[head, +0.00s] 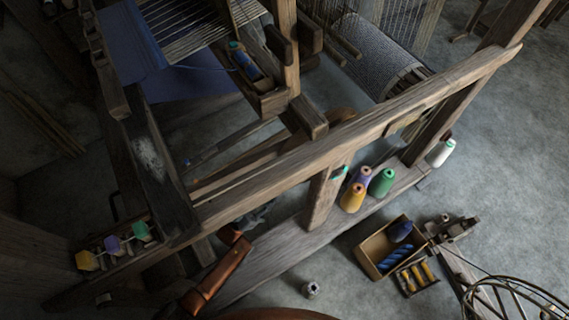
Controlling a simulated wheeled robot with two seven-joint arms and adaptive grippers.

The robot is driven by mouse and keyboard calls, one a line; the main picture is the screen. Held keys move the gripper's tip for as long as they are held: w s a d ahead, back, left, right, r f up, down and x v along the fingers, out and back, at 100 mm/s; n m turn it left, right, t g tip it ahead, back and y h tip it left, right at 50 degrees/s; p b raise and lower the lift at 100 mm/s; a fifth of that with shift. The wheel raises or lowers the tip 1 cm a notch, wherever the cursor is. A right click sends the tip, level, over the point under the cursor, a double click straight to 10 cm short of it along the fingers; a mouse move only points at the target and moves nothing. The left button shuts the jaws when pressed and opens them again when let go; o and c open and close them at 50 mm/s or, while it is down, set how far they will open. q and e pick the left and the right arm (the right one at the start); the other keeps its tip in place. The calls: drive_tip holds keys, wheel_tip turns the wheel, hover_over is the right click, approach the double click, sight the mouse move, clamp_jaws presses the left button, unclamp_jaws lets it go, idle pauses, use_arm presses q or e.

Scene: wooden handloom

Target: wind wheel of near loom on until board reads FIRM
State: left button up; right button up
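The near loom (330,150) is a dark wooden frame with a long beam running diagonally across the head view. A reddish-brown curved edge (262,315) is cut off at the bottom, beside a reddish wooden bar (222,272). No board with readable words shows.
Yellow (353,198), purple (362,177) and green (382,182) cones stand on the lower rail, with a white cone (441,152) farther right. An open box (376,258) with blue yarn sits on the floor. A wire-like winder (515,298) is at bottom right.

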use_arm(q)
drive_tip(key=x, duration=0.7)
drive_tip(key=shift+d+r, duration=0.15)
drive_tip(key=shift+r, duration=0.2)
drive_tip(key=shift+c, duration=0.2)
clamp_jaws()
